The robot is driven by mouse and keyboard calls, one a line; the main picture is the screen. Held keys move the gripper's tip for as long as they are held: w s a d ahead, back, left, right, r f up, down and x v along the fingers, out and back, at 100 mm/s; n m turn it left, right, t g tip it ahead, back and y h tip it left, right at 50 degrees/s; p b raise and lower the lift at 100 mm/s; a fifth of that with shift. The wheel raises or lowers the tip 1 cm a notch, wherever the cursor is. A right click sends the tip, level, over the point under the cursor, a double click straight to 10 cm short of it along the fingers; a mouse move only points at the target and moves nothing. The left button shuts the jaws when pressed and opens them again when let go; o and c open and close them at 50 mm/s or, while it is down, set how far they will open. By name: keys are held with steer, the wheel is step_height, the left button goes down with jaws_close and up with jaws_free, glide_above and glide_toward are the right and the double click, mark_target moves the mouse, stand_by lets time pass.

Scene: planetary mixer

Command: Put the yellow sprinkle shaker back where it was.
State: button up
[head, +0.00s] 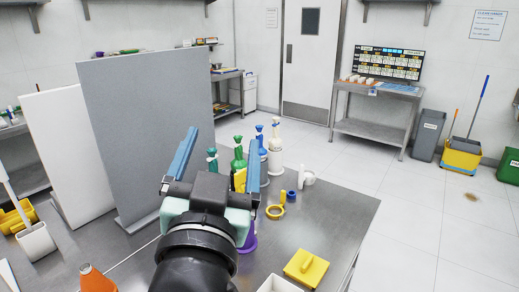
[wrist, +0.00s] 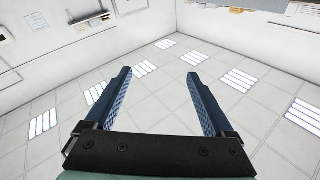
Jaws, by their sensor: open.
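My gripper (head: 221,138) is open and raised above the steel table. In the wrist view the gripper (wrist: 158,74) has nothing between its blue fingers and faces the ceiling. No yellow sprinkle shaker can be made out for certain. A yellow item (head: 240,180) shows partly behind the right finger, beside the green bottle (head: 239,152); I cannot tell what it is. A small upright yellow piece (head: 283,197) stands by a yellow ring (head: 275,212) on the table. My arm hides part of the table.
Blue-topped (head: 260,140) and white-topped (head: 276,135) bottles stand behind the gripper. A yellow handled block (head: 306,267) lies at the table's front right. An orange cone-shaped item (head: 95,278) is at front left. A grey panel (head: 140,130) stands upright at left. The table's right part is mostly clear.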

steer(key=s+d+r+n+t, duration=0.1)
steer(key=s+d+r+t, duration=0.1)
steer(key=s+r, duration=0.3)
steer(key=s+d+r+n+t, duration=0.2)
steer(key=s+r+t, duration=0.3)
steer(key=r, duration=0.8)
steer(key=shift+s+d+r, duration=0.2)
steer(key=shift+s+d, duration=0.3)
steer(key=shift+s, duration=0.2)
steer(key=shift+f, duration=0.1)
